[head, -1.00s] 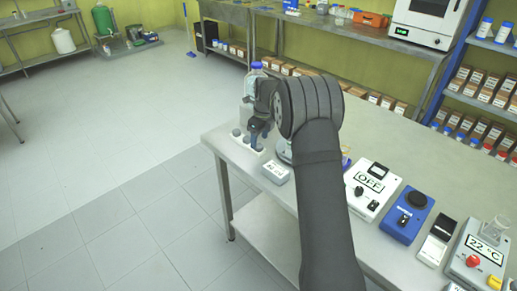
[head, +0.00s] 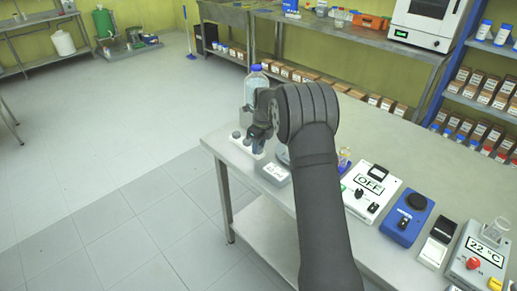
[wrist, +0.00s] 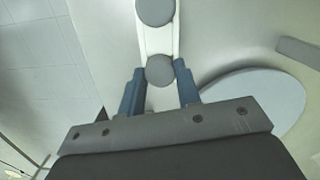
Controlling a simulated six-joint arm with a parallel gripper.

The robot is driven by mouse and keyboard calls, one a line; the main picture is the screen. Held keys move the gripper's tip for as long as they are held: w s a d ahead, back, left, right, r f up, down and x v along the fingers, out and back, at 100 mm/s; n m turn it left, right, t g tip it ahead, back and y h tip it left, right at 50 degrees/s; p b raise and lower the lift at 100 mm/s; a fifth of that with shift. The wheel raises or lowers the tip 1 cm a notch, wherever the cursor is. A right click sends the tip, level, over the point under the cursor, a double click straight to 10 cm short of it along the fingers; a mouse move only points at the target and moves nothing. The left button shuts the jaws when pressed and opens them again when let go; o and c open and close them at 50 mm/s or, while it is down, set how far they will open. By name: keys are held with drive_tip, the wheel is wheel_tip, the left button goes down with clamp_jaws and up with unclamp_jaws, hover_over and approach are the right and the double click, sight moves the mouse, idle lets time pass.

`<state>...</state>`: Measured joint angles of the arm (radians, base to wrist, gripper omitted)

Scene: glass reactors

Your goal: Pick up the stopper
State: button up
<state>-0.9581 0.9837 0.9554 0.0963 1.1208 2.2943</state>
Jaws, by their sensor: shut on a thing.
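My gripper (wrist: 160,72) has its two blue fingers on either side of a round grey stopper (wrist: 160,70) in the wrist view and is shut on it. The stopper is still at the white rack (wrist: 158,40); I cannot tell whether it is lifted at all. A second grey stopper (wrist: 155,11) sits farther along the same rack.
A blue-capped bottle (head: 257,78) stands just behind my gripper. A small grey device (head: 276,174) lies in front of the rack. A white device reading OFF (head: 371,188) and a blue device (head: 407,214) stand to the right. The table's left edge is close to the rack.

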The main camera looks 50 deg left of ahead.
sight(260, 148)
drive_tip(key=shift+r, duration=0.15)
drive_tip(key=shift+r, duration=0.25)
wheel_tip(260, 148, up, 4)
drive_tip(key=shift+w+d+f, duration=0.1)
drive_tip(key=shift+w+d, duration=0.05)
drive_tip(key=w+d+r, duration=0.1)
drive_tip(key=d+r, duration=0.1)
drive_tip(key=d, duration=0.1)
drive_tip(key=w+d+r, duration=0.2)
drive_tip(key=d, duration=0.1)
drive_tip(key=w+d+r, duration=0.1)
drive_tip(key=d+r, duration=0.1)
drive_tip(key=d, duration=0.1)
drive_tip(key=shift+w+d+r, duration=0.1)
drive_tip(key=shift+w+d, duration=0.05)
drive_tip(key=shift+d, duration=0.25)
wheel_tip(260, 148, up, 4)
drive_tip(key=w, duration=0.1)
drive_tip(key=shift+w+d+f, duration=0.1)
drive_tip(key=shift+d+f, duration=0.15)
drive_tip(key=shift+f, duration=0.7)
drive_tip(key=shift+w+d+f, duration=0.1)
drive_tip(key=shift+d+f, duration=0.1)
drive_tip(key=shift+f, duration=0.75)
drive_tip(key=shift+f, duration=0.7)
drive_tip(key=shift+f, duration=0.4)
drive_tip(key=shift+f, duration=0.45)
